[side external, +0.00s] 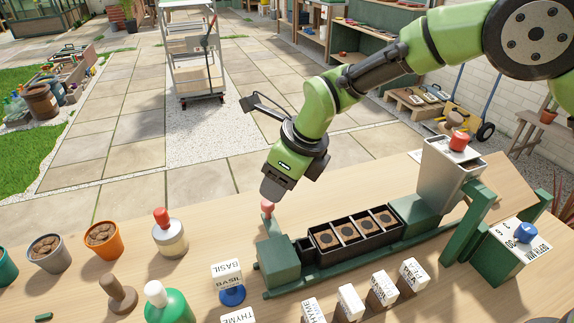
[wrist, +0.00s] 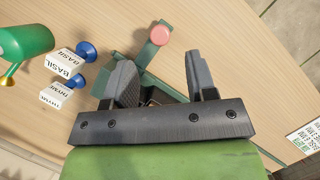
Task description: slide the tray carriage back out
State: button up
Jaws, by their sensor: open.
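The tray carriage (side external: 352,262) is a black tray on green rails, with several pots of dark soil in its compartments. A green block (side external: 278,262) stands at its left end, and a pink-red knob (side external: 267,206) tops a green lever there. My gripper (side external: 268,196) is right above or at this knob in the side view; contact is unclear. In the wrist view, the knob (wrist: 160,35) shows beyond the open fingers (wrist: 165,78), between their lines. The fingers hold nothing that I can see. The tray is mostly hidden behind my gripper there.
A grey hopper (side external: 447,172) with a red knob stands at the rail's right end, beside a green frame. Label blocks marked BASIL (side external: 228,278) and others stand along the front. Terracotta and grey pots (side external: 102,238) and a stamp (side external: 120,294) are at left.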

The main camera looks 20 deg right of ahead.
jog(key=shift+v, duration=1.75)
jog(key=shift+r, duration=0.1)
jog(key=s+d+r+n+t, duration=0.1)
jog(key=s+d+r+n, duration=0.2)
jog(key=d+r+n, duration=0.4)
jog(key=s+d+r+n+t, duration=0.1)
jog(key=s+d+r+n, duration=0.1)
jog(key=s+d+r, duration=0.45)
jog(key=s+d+r+n+t, duration=0.1)
jog(key=s+d+n, duration=0.2)
jog(key=s+n, duration=0.4)
jog(key=s+d+r+n+t+h, duration=0.1)
jog(key=s+d+r+n, duration=0.1)
jog(key=s+d+n, duration=0.2)
jog(key=shift+s+r+n, duration=0.35)
jog(key=shift+s+n, duration=1.15)
jog(key=shift+s, duration=0.6)
